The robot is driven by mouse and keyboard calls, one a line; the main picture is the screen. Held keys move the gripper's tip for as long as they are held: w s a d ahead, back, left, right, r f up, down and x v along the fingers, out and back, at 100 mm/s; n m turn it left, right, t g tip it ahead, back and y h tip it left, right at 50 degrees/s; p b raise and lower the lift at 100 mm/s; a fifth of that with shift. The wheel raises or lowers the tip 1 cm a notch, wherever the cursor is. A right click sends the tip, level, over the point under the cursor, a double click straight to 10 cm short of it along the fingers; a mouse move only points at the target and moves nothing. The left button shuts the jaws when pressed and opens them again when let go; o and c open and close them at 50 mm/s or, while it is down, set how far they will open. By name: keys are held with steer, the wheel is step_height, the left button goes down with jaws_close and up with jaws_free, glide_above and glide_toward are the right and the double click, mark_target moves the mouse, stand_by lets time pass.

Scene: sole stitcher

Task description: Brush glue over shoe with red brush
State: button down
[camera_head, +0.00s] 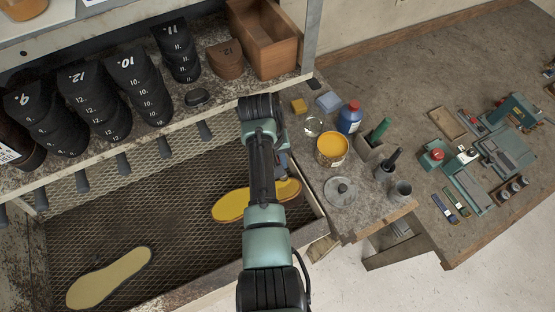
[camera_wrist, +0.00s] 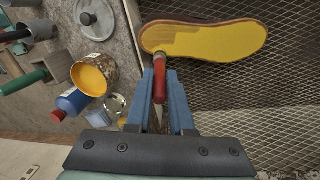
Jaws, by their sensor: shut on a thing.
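The shoe sole (camera_head: 232,205) lies on the mesh tray, partly hidden behind my arm in the head view. In the wrist view the sole (camera_wrist: 225,40) is yellow with a reddish-brown edge, and a darker yellow patch covers part of its left half. My gripper (camera_wrist: 162,85) is shut on the red brush (camera_wrist: 160,78). The brush's head end reaches the sole's near edge close to its left end; whether the bristles touch is hard to tell. An open can of yellow glue (camera_head: 332,147) stands on the side bench, and the can (camera_wrist: 95,75) also shows in the wrist view.
A second, paler sole (camera_head: 108,279) lies on the mesh tray (camera_head: 180,180) at lower left. Beside the can are a blue bottle (camera_head: 350,117), a round lid (camera_head: 341,190), and a green-handled tool (camera_head: 379,130). A shelf with numbered black stacks (camera_head: 135,90) borders the tray's back.

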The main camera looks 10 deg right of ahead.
steer(key=shift+r, duration=0.1)
stand_by(0.3)
steer(key=shift+w+a+r, duration=0.15)
steer(key=shift+a+r, duration=0.1)
steer(key=shift+r, duration=0.4)
steer(key=shift+w+a+r, duration=0.15)
steer(key=shift+a+r, duration=0.05)
steer(key=shift+r, duration=0.45)
steer(key=s, duration=0.2)
steer(key=s+a+f, duration=0.1)
steer(key=shift+s+f, duration=0.1)
steer(key=shift+s, duration=0.1)
steer(key=shift+f, duration=0.1)
steer(key=shift+d+f, duration=0.15)
steer(key=shift+f, duration=0.2)
steer(key=shift+s+d+f, duration=0.1)
steer(key=shift+f, duration=0.1)
stand_by(0.3)
